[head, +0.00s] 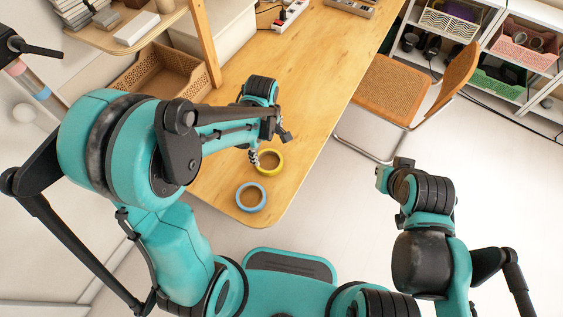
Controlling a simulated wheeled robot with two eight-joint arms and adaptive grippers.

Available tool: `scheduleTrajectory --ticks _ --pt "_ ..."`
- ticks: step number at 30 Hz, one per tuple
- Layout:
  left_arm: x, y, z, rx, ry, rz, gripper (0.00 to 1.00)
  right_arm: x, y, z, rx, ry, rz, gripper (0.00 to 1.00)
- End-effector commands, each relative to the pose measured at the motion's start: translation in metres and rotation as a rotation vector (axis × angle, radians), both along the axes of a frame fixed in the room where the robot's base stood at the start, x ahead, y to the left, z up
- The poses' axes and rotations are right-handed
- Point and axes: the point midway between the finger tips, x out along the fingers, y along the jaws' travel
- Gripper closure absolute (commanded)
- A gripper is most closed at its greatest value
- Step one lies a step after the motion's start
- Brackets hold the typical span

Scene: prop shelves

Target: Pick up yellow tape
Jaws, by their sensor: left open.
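The yellow tape (280,164) is a ring lying flat on the wooden table (310,90) near its front end. My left gripper (269,146) is open over the far side of the yellow tape. One fingertip shows at the ring's left edge and the other beyond it to the upper right. I cannot tell whether the fingertip touches the tape. My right gripper (392,172) is off the table's right side, above the floor, and its fingers are not clear.
A blue tape ring (250,209) lies just in front of the yellow one. A wicker chair (385,90) stands right of the table. A power strip (291,14) lies at the back. A brown basket (160,88) and a wooden shelf post (206,45) stand left. Mid-table is clear.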

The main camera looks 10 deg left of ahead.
Motion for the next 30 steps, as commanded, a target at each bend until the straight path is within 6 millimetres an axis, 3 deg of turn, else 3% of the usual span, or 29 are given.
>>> scheduleTrajectory --ticks 14,21,29,30 --pt "0.004 -0.001 -0.048 0.003 0.021 0.046 0.00 0.000 0.000 -0.018 0.000 0.000 0.000 1.00" --pt "0.006 -0.001 -0.084 0.002 0.020 0.045 0.00 0.000 0.000 -0.037 0.000 0.000 0.000 1.00" --pt "0.006 -0.001 -0.086 0.002 0.020 0.045 0.00 0.000 0.000 -0.036 0.000 0.000 0.000 1.00" --pt "0.006 -0.001 -0.086 0.002 0.020 0.045 0.11 0.000 0.000 -0.036 0.000 0.000 0.000 1.00"
